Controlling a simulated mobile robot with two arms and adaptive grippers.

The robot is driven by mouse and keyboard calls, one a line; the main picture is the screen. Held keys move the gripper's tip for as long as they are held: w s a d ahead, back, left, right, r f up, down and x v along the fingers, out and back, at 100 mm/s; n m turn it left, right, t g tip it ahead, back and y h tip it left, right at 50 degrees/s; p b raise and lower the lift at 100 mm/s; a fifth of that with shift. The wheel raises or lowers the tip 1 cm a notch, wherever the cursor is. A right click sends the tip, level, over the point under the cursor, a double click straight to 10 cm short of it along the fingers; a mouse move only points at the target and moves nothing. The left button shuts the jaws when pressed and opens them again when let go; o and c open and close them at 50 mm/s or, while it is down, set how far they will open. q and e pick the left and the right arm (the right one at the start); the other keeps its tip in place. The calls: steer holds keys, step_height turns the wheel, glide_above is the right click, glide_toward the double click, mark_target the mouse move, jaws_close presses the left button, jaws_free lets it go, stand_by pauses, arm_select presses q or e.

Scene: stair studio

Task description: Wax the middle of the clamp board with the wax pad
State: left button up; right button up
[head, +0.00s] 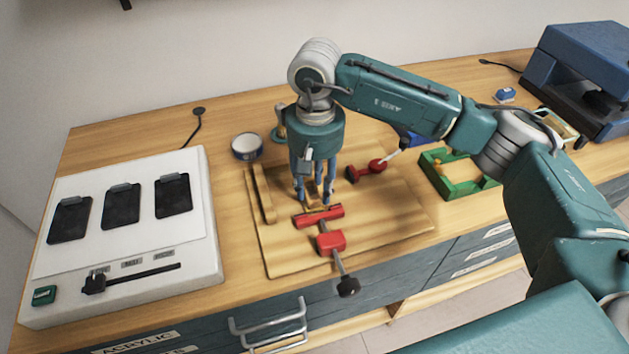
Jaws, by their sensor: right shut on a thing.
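The clamp board (400,222) is a flat light-wood board near the middle of the bench. A red clamp (330,243) sits at its front edge, with a red bar and a dark knob. Another red clamp (366,171) is at its back. My right gripper (316,203) points down over the middle of the board, shut on a small tan thing at its fingertips, probably the wax pad. The fingers and my wrist hide most of that thing. I cannot tell whether it touches the board. My left gripper is not in view.
A white panel (120,268) with several controls and black pads stands at left. A round blue tin (246,147) is behind the board. A green tray (463,190) is to the right, and a blue machine (580,65) stands at far right. A wooden strip (262,194) lies along the board's left side.

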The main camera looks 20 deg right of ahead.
steer(key=shift+a, duration=0.9)
steer(key=shift+w+b, duration=0.1)
steer(key=shift+b, duration=0.2)
steer(key=shift+w+f+b, duration=0.1)
steer(key=shift+w+b, duration=0.35)
steer(key=shift+w, duration=0.2)
steer(key=shift+w+a+b, duration=0.1)
steer(key=shift+w+b, duration=0.3)
steer(key=shift+w, duration=0.6)
steer(key=shift+w+b, duration=0.35)
steer(key=shift+w, duration=0.85)
steer(key=shift+w+r, duration=0.2)
steer(key=shift+w, duration=0.5)
steer(key=shift+w+r, duration=0.15)
steer(key=shift+r, duration=0.05)
